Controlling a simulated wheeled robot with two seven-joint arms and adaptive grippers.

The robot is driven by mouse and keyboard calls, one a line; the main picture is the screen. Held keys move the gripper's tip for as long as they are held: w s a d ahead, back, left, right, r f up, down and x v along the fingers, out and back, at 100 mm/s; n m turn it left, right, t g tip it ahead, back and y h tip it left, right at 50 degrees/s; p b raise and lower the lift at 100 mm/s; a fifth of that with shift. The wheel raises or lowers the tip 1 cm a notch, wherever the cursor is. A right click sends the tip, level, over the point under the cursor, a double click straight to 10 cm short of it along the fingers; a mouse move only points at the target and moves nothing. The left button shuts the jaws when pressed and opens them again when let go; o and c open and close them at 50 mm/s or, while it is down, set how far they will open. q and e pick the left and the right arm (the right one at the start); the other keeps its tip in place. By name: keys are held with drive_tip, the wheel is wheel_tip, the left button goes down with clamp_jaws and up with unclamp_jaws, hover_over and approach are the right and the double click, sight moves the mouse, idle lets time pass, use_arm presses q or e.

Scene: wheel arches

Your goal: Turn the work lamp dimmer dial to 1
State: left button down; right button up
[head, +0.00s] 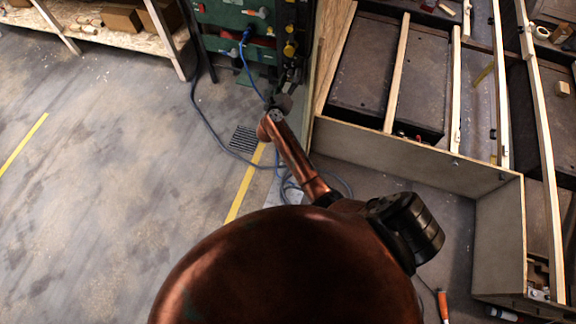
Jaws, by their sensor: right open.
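My right gripper (289,76) is small and dark at the far end of my copper-coloured arm, at the top middle of the head view. It is open, close in front of the right edge of a green panel (225,14). Yellow and black knob-like parts (290,50) show on the dark strip just beyond it. I cannot tell which of these is the dimmer dial, nor read any setting. No contact can be made out, and the gripper and wrist hide part of the strip. My left gripper is not in view.
A blue cable (246,62) hangs from the panel to the floor. A wooden-framed structure with dark panels (370,75) stands close on the right of my arm. A shelf with boxes (120,16) is at the upper left. The floor at left is clear.

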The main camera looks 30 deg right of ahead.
use_arm(q)
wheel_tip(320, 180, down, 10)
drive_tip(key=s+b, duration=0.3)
drive_tip(key=b, duration=0.6)
use_arm(e)
drive_tip(key=s+a+m+p, duration=0.1)
drive_tip(key=s+a+m, duration=0.4)
drive_tip(key=a+m, duration=0.1)
use_arm(q)
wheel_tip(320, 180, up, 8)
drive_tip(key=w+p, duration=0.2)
drive_tip(key=p, duration=0.4)
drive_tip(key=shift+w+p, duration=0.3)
drive_tip(key=shift+p, duration=0.1)
use_arm(e)
drive_tip(key=s+a+f+n+t+y, duration=0.1)
drive_tip(key=s+f+n+y, duration=0.2)
drive_tip(key=f+n, duration=0.7)
drive_tip(key=s+a+f+n+y, duration=0.2)
drive_tip(key=s+f+n+y, duration=0.2)
drive_tip(key=f+n, duration=0.6)
drive_tip(key=s+a+f+n+t+y, duration=0.1)
drive_tip(key=s+f+n+y, duration=0.3)
drive_tip(key=f+n, duration=0.7)
wheel_tip(320, 180, down, 3)
drive_tip(key=shift+s+a+f+t, duration=0.25)
drive_tip(key=shift+s+a, duration=0.25)
drive_tip(key=shift+s, duration=0.35)
drive_tip(key=shift+r, duration=0.1)
